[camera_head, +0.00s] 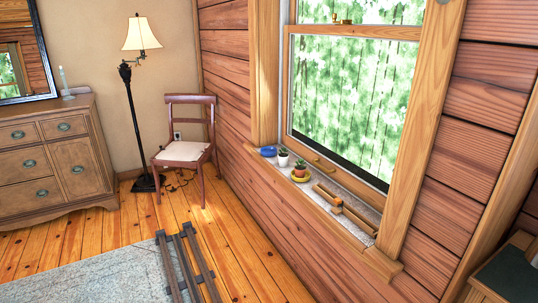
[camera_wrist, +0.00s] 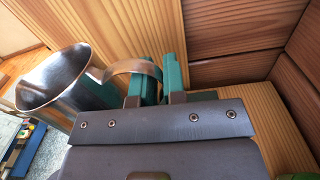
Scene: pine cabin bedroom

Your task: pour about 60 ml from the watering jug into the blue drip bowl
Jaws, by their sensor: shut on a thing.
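The watering jug (camera_wrist: 52,80) is a shiny metal vessel with a wide mouth, at the left of the wrist view. Its curved handle (camera_wrist: 118,70) runs to my gripper (camera_wrist: 155,84), whose green fingers are shut on it. The jug looks tilted in this view; I cannot make out liquid inside or any stream. The blue drip bowl (camera_head: 268,152) sits at the far left end of the window sill (camera_head: 345,183) in the head view. My gripper and the jug do not show in the head view, so their distance from the bowl cannot be told.
Beside the bowl stand a white pot with a small plant (camera_head: 283,160) and another potted plant on a yellow saucer (camera_head: 301,177). Wooden pieces (camera_head: 328,194) lie further right on the sill. Wooden wall and trim stand close behind my gripper in the wrist view.

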